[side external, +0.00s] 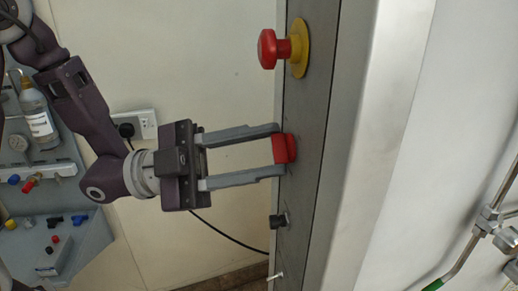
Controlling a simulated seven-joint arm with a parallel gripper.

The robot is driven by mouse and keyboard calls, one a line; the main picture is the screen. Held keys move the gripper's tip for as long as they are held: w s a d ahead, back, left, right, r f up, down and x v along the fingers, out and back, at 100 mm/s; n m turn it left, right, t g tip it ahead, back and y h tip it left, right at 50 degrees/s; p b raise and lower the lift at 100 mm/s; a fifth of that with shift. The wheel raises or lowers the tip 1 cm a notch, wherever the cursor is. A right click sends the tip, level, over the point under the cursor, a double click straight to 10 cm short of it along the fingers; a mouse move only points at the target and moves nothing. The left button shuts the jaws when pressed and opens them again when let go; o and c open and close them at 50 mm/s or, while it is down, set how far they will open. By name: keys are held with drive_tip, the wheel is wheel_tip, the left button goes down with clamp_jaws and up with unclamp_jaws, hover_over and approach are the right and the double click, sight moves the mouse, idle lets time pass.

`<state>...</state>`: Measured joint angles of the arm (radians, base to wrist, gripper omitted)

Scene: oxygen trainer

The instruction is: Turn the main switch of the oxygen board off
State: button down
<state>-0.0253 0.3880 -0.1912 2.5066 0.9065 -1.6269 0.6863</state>
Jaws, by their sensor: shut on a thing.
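The oxygen board (333,120) is a tall grey metal panel, seen nearly edge-on. A red switch knob (285,149) sits on its face in the middle of the view; I take it as the main switch. My gripper (281,151) reaches it from the left, with one finger above and one below. The fingers are shut on the red knob. The knob's exact turn angle is hard to tell from this side.
A red mushroom button (268,49) on a yellow base sticks out above the gripper. A small black knob (278,221) sits below it. A grey panel with a bottle and fittings (45,190) stands at left, and a wall socket (137,125) is behind my arm.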

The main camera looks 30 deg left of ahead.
drive_tip(key=shift+n, duration=0.3)
drive_tip(key=c, duration=1)
unclamp_jaws()
drive_tip(key=shift+o, duration=0.2)
